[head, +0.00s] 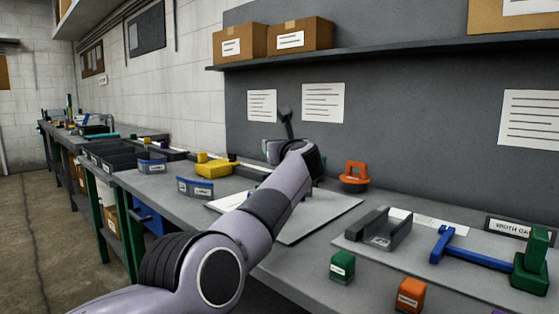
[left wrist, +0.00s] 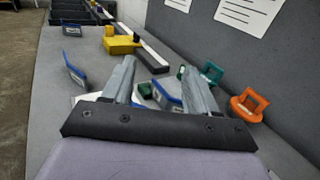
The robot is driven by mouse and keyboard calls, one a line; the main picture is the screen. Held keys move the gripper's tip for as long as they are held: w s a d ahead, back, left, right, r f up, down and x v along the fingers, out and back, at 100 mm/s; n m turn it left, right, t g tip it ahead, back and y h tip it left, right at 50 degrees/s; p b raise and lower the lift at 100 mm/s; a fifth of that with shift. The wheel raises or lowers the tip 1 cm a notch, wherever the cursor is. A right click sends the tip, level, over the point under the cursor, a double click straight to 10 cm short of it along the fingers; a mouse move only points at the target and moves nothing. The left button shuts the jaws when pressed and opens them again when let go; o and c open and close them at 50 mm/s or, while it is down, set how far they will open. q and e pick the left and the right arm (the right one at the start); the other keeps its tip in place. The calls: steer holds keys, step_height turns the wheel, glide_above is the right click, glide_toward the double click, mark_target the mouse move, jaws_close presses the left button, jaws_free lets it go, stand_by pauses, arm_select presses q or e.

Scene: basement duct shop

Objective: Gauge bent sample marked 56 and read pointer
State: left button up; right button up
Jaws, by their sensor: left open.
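Small dark blue and grey pieces with white labels lie on the bench; one stands at the near left (head: 195,187), another farther back (head: 152,166). Their numbers are too small to read, so I cannot tell which is 56. My left gripper (left wrist: 158,70) is open above the bench, its two grey fingers apart. In the left wrist view a blue labelled piece (left wrist: 167,96) lies below and between the fingers, partly hidden. Another blue piece (left wrist: 74,77) is left of them. At the right are a grey channel (head: 380,232) and a blue bar (head: 470,250), under a partly legible "WIDTH" sign (head: 508,228). No pointer reading is legible.
An orange tool (head: 355,176) stands near the wall. A green block (head: 342,266) and an orange block (head: 410,294) stand at the front. A yellow device (head: 215,167) and black trays (head: 105,158) are farther back. A grey plate (head: 335,212) lies beneath my arm.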

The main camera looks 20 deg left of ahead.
arm_select(q)
step_height(320, 180, up, 7)
steer(key=p, duration=0.5)
steer(key=shift+f, duration=0.2)
arm_select(e)
steer(key=shift+s+d+r+m+g, duration=0.1)
steer(key=shift+s+d+r, duration=0.15)
steer(key=shift+r, duration=0.2)
steer(key=shift+s+d+r+m+g, duration=0.1)
steer(key=shift+d+r, duration=0.2)
steer(key=shift+r, duration=0.15)
steer(key=shift+s+d+r+m+g, duration=0.1)
steer(key=shift+s+d+r, duration=0.15)
steer(key=shift+r, duration=0.2)
